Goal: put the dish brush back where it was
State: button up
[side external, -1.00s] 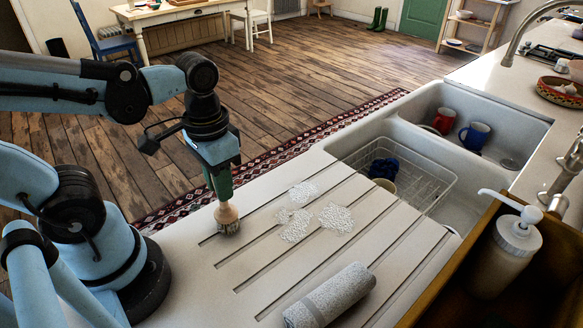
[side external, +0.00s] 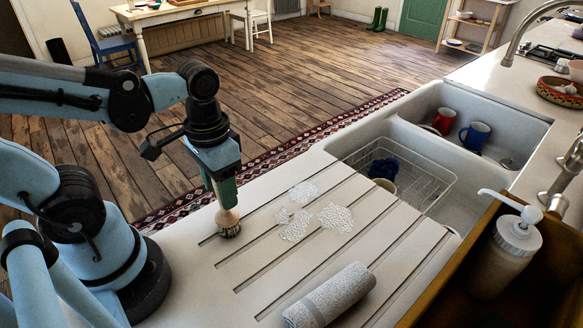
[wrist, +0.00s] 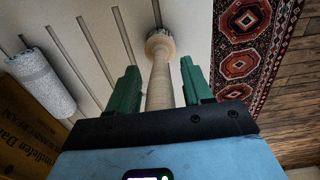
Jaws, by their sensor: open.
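The dish brush (side external: 229,221) stands upright, bristles down, on the grooved white drainboard (side external: 262,262) near its left edge. In the wrist view its pale wooden handle (wrist: 160,84) runs up between the two green fingers. My gripper (side external: 225,192) is above and around the handle, and the fingers (wrist: 160,92) stand apart with a gap on both sides of it. The brush head rests on the board. Part of the handle is hidden by the gripper in the side view.
White foam patches (side external: 296,225) lie right of the brush. A rolled grey towel (side external: 330,296) lies at the front. A wire rack (side external: 420,184) sits in the sink, with mugs (side external: 475,136) in the far basin. A soap dispenser (side external: 506,252) stands in a wooden box at right.

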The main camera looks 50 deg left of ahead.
jog(key=shift+r, duration=0.1)
notch_tip(320, 180, up, 12)
jog(key=shift+f, duration=0.15)
jog(key=w+f+t, duration=0.7)
jog(key=w, duration=0.1)
jog(key=shift+a, duration=0.45)
